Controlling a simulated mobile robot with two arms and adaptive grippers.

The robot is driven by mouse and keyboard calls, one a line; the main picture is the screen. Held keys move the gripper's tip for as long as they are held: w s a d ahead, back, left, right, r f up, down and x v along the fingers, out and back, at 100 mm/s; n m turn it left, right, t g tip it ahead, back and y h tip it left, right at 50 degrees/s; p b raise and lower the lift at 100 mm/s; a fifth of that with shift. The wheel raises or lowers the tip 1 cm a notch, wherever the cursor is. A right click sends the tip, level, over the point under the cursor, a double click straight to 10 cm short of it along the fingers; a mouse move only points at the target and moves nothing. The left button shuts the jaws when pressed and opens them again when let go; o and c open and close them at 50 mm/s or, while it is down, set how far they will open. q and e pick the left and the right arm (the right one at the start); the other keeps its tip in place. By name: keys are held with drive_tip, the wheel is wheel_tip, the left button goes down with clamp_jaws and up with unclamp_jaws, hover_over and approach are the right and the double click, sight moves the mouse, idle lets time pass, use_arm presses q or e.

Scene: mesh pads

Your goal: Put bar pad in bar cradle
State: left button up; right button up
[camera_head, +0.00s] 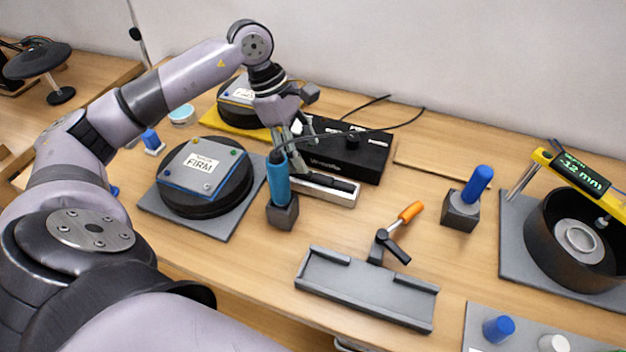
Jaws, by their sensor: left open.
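A dark bar (335,182), which looks like the bar pad, lies in a narrow white tray (313,191) near the middle of the table. A grey channel-shaped holder (366,291) with raised end lips, which looks like the bar cradle, sits empty at the front. A black clamp with an orange lever (410,212) stands at its back edge. My left gripper (288,146) is open, pointing down by the left end of the white tray. Its fingertips are partly hidden behind a teal upright handle (278,178); I cannot tell whether they touch anything. My right gripper is not in view.
The teal handle stands in a dark block (283,212). A black box (345,152) with cables is behind the tray. A round pad labelled FIRM (206,205) is left. A blue-handled block (461,212) and a black ring fixture (559,262) are right.

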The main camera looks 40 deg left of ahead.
sight(313, 174)
use_arm(q)
drive_tip(key=shift+d+f, duration=0.25)
drive_tip(key=shift+f, duration=0.3)
drive_tip(key=shift+d+f, duration=0.2)
drive_tip(key=shift+f, duration=0.1)
drive_tip(key=x, duration=0.1)
drive_tip(key=p+x, duration=0.1)
drive_tip(key=x, duration=0.1)
drive_tip(key=shift+s+d+f, duration=0.25)
drive_tip(key=shift+s, duration=0.05)
drive_tip(key=shift+d+f, duration=0.1)
drive_tip(key=shift+f, duration=0.35)
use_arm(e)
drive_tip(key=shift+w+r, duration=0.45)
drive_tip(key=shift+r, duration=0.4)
use_arm(q)
drive_tip(key=shift+c, duration=0.6)
drive_tip(key=c, duration=0.4)
drive_tip(key=shift+w, duration=0.1)
clamp_jaws()
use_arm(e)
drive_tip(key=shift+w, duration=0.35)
